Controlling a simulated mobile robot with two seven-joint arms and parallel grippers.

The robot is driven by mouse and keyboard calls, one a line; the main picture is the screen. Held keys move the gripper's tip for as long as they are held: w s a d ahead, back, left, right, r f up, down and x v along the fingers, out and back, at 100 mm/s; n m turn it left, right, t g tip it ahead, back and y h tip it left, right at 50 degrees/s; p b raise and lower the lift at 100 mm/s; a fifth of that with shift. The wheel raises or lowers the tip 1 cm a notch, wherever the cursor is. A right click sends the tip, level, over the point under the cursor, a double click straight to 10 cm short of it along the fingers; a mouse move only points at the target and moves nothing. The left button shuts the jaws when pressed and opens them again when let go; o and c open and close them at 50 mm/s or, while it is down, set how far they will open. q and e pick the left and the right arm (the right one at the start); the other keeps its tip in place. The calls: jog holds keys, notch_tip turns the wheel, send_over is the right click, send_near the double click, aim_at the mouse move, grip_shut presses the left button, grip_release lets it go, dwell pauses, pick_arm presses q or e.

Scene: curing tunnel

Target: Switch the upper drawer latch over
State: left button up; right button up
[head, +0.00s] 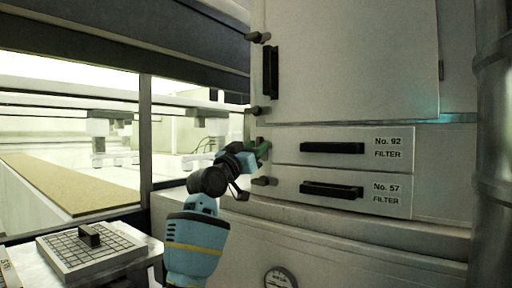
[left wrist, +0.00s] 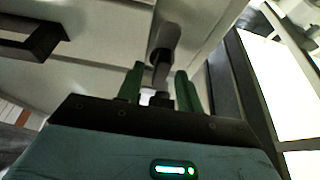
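The upper drawer (head: 290,146), labelled No. 92 FILTER, is shut in the cabinet front, with a black bar handle (head: 333,148). Its latch is at the drawer's left end, mostly hidden by my left gripper (head: 263,149) in the head view. In the left wrist view the dark latch (left wrist: 161,66) lies between the two green fingers of my left gripper (left wrist: 157,85). The fingers stand apart with a gap on each side of it; I see no clear contact. My right gripper is in neither view.
The lower drawer (head: 290,185), No. 57, is shut, its latch (head: 264,181) close below my gripper. A cabinet door (head: 350,60) with a vertical handle (head: 270,72) is above. A gridded plate (head: 100,255) lies lower left. A glazed tunnel with a tan belt (head: 60,185) is at left.

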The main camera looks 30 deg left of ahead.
pick_arm(q)
jog(key=shift+w+r, duration=0.1)
jog(key=shift+w, duration=0.2)
grip_shut()
jog(key=shift+n, duration=0.4)
jog(key=shift+d+n+g+y, duration=0.1)
jog(key=shift+n+g+y, duration=1)
jog(key=shift+n, duration=2.5)
jog(key=shift+a+n+g+y, duration=0.1)
jog(key=shift+n+g+y, duration=1)
jog(key=shift+n, duration=2.5)
jog(key=shift+d+n+g+y, duration=0.1)
jog(key=shift+n+g+y, duration=0.4)
jog(key=shift+n+y, duration=2.1)
jog(key=shift+n+h, duration=1)
jog(key=shift+n, duration=0.2)
